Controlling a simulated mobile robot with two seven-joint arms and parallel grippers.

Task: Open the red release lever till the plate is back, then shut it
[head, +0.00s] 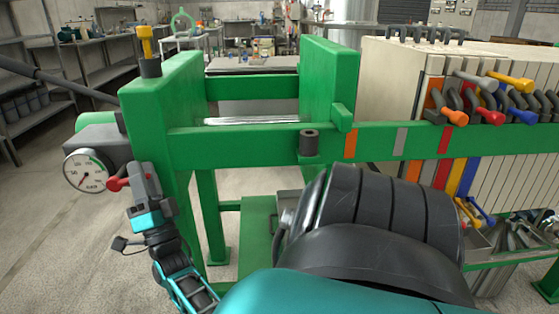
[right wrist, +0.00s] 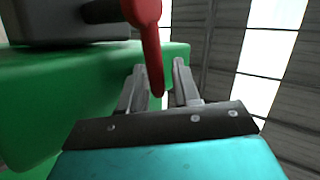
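The red release lever (head: 118,184) sticks out from the grey unit (head: 100,140) beside the pressure gauge, at the left end of the green frame. In the right wrist view the lever (right wrist: 150,45) points down, its tip between the two fingers. My right gripper (head: 137,181) is at the lever, and its fingers (right wrist: 158,82) stand apart with a visible gap on each side of the lever. An upright green plate (head: 329,85) stands across the frame, with a shiny rod (head: 250,121) between it and the left end block (head: 165,100). My left gripper is not in view.
The round gauge (head: 87,171) is close left of the right gripper. A yellow-topped handle (head: 145,42) stands on the end block. A green rail (head: 240,148) runs across the front. Pale plates (head: 400,75) with coloured handles fill the right.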

